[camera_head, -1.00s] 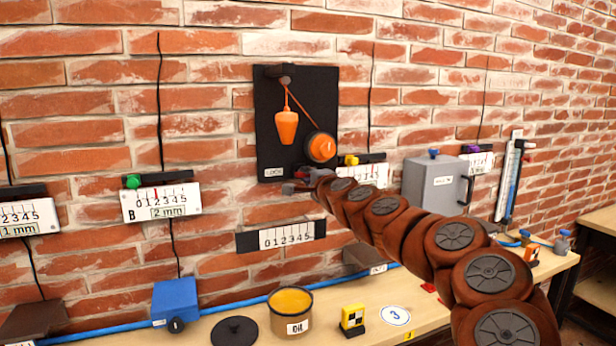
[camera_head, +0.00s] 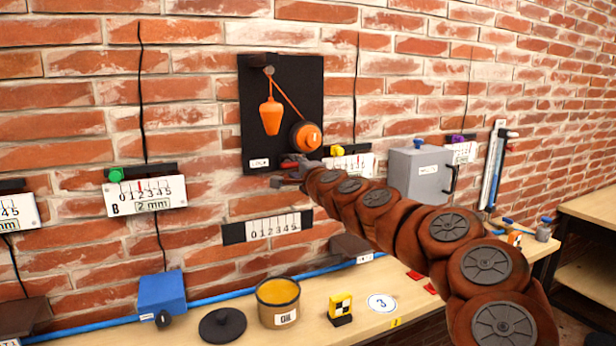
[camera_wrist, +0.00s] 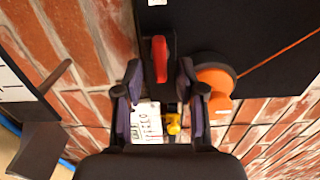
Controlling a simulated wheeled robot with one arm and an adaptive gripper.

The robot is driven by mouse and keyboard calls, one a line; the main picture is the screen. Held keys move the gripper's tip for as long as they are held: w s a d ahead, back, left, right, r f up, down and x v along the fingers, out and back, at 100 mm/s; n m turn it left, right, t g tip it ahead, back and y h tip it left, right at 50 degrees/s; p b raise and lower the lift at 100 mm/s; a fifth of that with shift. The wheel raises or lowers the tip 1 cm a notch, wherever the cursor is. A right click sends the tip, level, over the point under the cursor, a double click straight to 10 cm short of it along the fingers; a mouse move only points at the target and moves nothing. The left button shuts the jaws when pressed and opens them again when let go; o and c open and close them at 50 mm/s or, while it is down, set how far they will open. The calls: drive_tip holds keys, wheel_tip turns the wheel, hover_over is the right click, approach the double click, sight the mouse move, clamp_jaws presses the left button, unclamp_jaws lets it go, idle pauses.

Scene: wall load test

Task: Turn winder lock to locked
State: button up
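The winder (camera_head: 304,136) is an orange drum at the lower right of a black board (camera_head: 252,110) on the brick wall. A cord runs from it to an orange hanging weight (camera_head: 271,117). The lock is a red lever (camera_wrist: 160,60) at the board's lower edge, left of the drum in the wrist view. My gripper (camera_wrist: 159,75) is open, with the lever's lower part between its two dark fingertips and gaps on both sides. In the head view my gripper (camera_head: 283,177) is at the board's lower edge and hides most of the lever.
A yellow-knobbed gauge (camera_head: 352,163) hangs just right of my gripper. A grey box (camera_head: 418,178) is farther right. The bench (camera_head: 350,310) below holds an oil pot (camera_head: 278,306) and a blue block (camera_head: 162,293).

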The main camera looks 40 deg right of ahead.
drive_tip(key=v, duration=1)
drive_tip(key=shift+s+a, duration=0.15)
drive_tip(key=shift+a, duration=0.05)
idle(0.5)
